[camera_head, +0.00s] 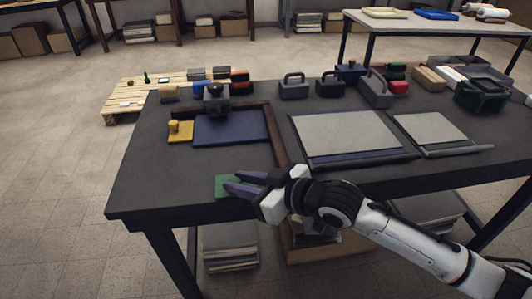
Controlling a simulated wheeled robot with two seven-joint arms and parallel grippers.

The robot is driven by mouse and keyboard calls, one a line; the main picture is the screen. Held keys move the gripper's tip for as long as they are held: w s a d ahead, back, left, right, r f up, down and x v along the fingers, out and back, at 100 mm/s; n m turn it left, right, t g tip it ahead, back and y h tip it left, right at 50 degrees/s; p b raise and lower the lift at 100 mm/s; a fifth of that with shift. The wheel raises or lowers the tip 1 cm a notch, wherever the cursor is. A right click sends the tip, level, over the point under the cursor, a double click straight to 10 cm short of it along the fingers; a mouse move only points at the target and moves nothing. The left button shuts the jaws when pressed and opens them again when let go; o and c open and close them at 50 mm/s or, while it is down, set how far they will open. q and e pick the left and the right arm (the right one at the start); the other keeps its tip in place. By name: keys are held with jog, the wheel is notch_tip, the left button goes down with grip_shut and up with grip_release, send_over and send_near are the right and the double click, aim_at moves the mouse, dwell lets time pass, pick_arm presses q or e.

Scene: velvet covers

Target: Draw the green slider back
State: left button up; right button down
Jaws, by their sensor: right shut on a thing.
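The green slider (222,181) is a flat green piece near the front left edge of the dark table (138,180). My right gripper (234,187) reaches in from the right, with its purple fingers over the slider, shut on it. The fingers cover part of the slider, so any knob on it is hidden. Behind it lies a dark blue panel (235,128) in a brown frame (277,140). A yellow slider (181,131) with a round knob sits at the panel's left. My left gripper is not in view.
A grey-topped panel (345,137) and a smaller one (432,131) lie to the right. Dark handled blocks (293,88) and small boxes line the table's back. A dark object (216,99) stands at the blue panel's back edge. The table's front left corner is clear.

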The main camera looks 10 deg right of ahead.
jog(key=shift+s+a+f, duration=0.1)
jog(key=shift+s+f, duration=0.1)
jog(key=c, duration=1.5)
grip_release()
jog(key=shift+s+r, duration=0.1)
jog(key=v, duration=1)
jog(key=shift+r, duration=0.2)
